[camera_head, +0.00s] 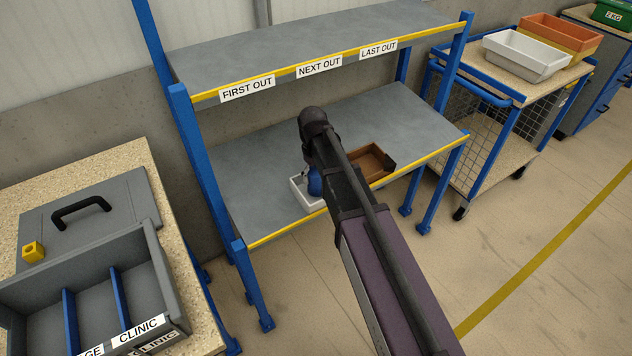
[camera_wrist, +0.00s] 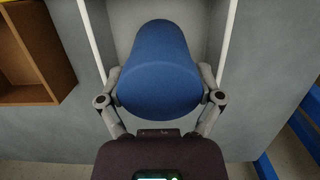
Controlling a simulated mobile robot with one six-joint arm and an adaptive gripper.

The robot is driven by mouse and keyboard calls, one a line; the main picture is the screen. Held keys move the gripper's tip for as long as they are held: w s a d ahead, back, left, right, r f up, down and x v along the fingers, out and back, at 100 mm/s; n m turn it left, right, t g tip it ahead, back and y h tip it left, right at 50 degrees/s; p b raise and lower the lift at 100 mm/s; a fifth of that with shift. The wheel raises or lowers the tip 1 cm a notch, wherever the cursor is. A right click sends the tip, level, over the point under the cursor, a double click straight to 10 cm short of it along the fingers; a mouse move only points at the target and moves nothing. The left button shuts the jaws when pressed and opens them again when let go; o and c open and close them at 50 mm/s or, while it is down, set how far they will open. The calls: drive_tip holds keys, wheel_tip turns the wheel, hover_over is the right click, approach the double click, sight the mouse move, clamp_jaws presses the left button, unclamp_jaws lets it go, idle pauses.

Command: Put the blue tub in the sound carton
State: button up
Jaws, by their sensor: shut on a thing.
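My gripper (camera_wrist: 160,100) is shut on the blue tub (camera_wrist: 160,65), with one finger on each side of it. The tub also shows in the head view (camera_head: 314,182), partly hidden behind my arm. The tub is over or inside a white open box (camera_head: 301,196) on the lower shelf. The box's white rims (camera_wrist: 92,40) pass on both sides of the tub in the wrist view. Whether the tub touches the box floor cannot be told. A brown open carton (camera_head: 373,162) stands to the right, and at the left in the wrist view (camera_wrist: 38,50).
The upper shelf (camera_head: 300,50), labelled FIRST OUT, NEXT OUT and LAST OUT, is empty and overhangs the lower shelf (camera_head: 255,170). Blue posts stand at the rack's ends. A grey divided case (camera_head: 95,270) is at left. White (camera_head: 525,55) and orange (camera_head: 560,35) trays sit on a trolley at right.

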drive_tip(key=shift+f+b, duration=0.35)
drive_tip(key=shift+f, duration=0.25)
drive_tip(key=o, duration=1.1)
drive_tip(key=shift+c, duration=0.2)
drive_tip(key=shift+r, duration=0.25)
drive_tip(key=r+p, duration=0.3)
drive_tip(key=p, duration=0.1)
drive_tip(key=r+p, duration=0.4)
drive_tip(key=w+r+p, duration=0.1)
drive_tip(key=r+p, duration=0.3)
drive_tip(key=shift+a+r, duration=0.25)
drive_tip(key=shift+a, duration=0.1)
drive_tip(key=s+d+m, duration=0.3)
drive_tip(key=s+d, duration=0.4)
drive_tip(key=d, duration=0.3)
drive_tip(key=s+d+m+t, duration=0.1)
drive_tip(key=s+d+m, duration=0.2)
drive_tip(key=s+d, duration=0.4)
drive_tip(key=d, duration=0.3)
drive_tip(key=shift+s+m+y, duration=0.25)
drive_tip(key=shift+m+y, duration=0.05)
drive_tip(key=shift+m, duration=0.1)
